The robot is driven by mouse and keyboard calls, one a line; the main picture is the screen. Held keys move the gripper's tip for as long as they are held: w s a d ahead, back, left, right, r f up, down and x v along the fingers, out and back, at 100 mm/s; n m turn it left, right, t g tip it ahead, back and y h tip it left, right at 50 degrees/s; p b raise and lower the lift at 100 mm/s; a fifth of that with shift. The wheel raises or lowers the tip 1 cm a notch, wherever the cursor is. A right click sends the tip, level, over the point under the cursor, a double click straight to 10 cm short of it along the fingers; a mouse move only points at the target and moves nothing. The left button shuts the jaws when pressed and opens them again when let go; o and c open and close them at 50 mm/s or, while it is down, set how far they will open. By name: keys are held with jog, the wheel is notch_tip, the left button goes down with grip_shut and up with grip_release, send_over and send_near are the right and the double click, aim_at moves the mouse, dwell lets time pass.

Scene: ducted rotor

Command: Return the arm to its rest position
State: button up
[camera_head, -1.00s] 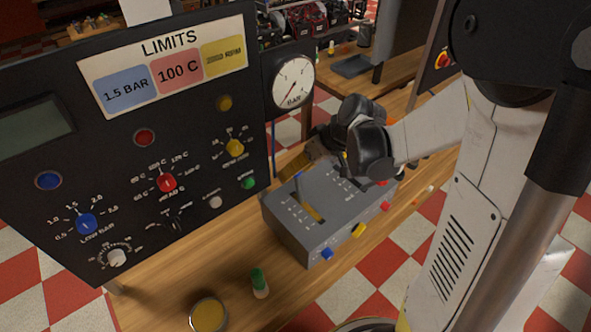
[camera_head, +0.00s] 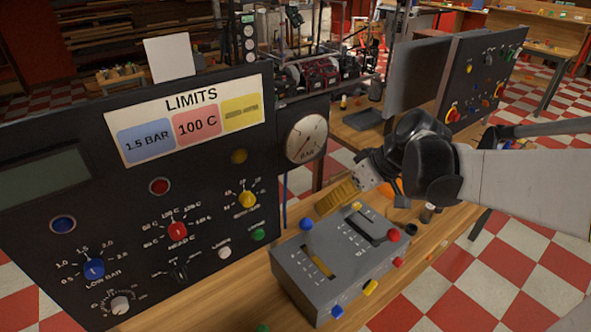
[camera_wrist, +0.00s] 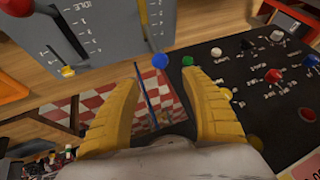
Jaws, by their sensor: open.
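My gripper (camera_head: 338,196) has yellow fingers and hangs above the bench, just behind the grey slider box. In the wrist view my gripper (camera_wrist: 160,100) is open, with nothing between its two yellow fingers. My white and black arm comes in from the right in the head view. The grey slider box (camera_head: 300,272) stands on the bench with coloured knobs on its edges; it also shows in the wrist view (camera_wrist: 120,35). The black control panel (camera_head: 130,220) stands to the left and also shows in the wrist view (camera_wrist: 265,85).
A round gauge (camera_head: 306,138) sits at the panel's right edge. The wooden bench (camera_head: 228,300) runs under the panel and box. Behind are another bench with a dark monitor (camera_head: 415,75) and a second panel (camera_head: 485,75). Red and white floor (camera_head: 460,300) is open at the lower right.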

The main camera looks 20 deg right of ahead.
jog(key=s+a+f+m+t+h+b, duration=0.1)
jog(key=s+a+m+h, duration=0.3)
jog(key=s, duration=0.7)
jog(key=shift+a+f+t+h+b, duration=0.35)
jog(key=shift+a+t+b, duration=0.5)
jog(key=shift+a, duration=0.4)
jog(key=shift+c, duration=0.2)
dwell(1.5)
